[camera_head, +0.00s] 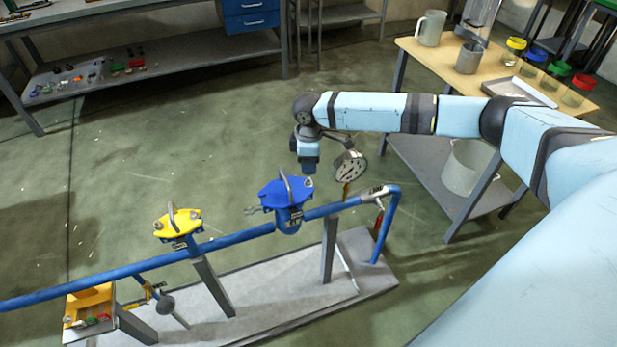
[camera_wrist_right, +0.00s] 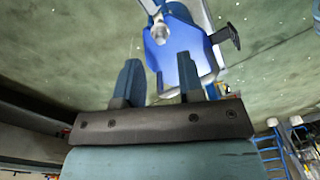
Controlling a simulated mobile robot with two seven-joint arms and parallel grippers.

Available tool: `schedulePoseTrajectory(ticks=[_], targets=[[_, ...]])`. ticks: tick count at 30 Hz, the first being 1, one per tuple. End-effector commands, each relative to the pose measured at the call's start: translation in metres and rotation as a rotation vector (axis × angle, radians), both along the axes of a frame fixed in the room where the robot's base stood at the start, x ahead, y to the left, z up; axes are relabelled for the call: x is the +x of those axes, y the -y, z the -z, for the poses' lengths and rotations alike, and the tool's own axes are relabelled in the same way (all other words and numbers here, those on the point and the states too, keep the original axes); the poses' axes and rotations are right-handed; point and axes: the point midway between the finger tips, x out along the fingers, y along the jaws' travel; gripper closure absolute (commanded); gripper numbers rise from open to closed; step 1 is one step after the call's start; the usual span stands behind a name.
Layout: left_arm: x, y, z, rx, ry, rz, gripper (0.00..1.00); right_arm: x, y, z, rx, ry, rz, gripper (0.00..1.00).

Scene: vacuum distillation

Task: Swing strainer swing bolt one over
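The blue strainer (camera_head: 290,217) sits in the blue pipe, with a blue lid (camera_head: 275,193) and a grey bar arched over it. A small grey bolt-like part (camera_head: 252,210) sticks out at the lid's left. My right gripper (camera_head: 308,168) is above and behind the strainer, pointing down. In the right wrist view its fingers (camera_wrist_right: 160,82) are apart with nothing between them. Beyond them show the blue lid (camera_wrist_right: 176,55), a grey rod with a rounded end (camera_wrist_right: 160,32) and a dark handle-like part (camera_wrist_right: 228,37). I cannot tell which part is swing bolt one. My left gripper is out of view.
A pressure gauge (camera_head: 350,166) stands close to my right gripper. A yellow-lidded fitting (camera_head: 178,224) sits further left on the pipe (camera_head: 235,239). A wooden table (camera_head: 450,52) with vessels stands at upper right. The floor behind is open.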

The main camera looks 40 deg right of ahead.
Motion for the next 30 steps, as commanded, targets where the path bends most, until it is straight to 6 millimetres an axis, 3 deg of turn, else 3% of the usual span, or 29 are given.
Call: schedulePoseTrajectory(ticks=[3, 9, 21, 26, 30], targets=[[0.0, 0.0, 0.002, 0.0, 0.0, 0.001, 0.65, -0.001, -0.001, 0.025, 0.0, -0.003, 0.0, 0.65], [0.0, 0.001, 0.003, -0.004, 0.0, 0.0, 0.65, -0.001, -0.001, 0.05, 0.001, -0.001, 0.001, 0.65], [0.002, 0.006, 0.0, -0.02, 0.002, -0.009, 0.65, -0.002, -0.001, 0.057, 0.001, 0.001, 0.0, 0.65], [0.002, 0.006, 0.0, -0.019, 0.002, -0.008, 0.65, -0.002, -0.001, 0.057, 0.001, 0.001, 0.0, 0.99], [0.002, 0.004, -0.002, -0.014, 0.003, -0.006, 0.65, -0.001, -0.002, 0.056, -0.003, -0.001, 0.0, 1.0]])
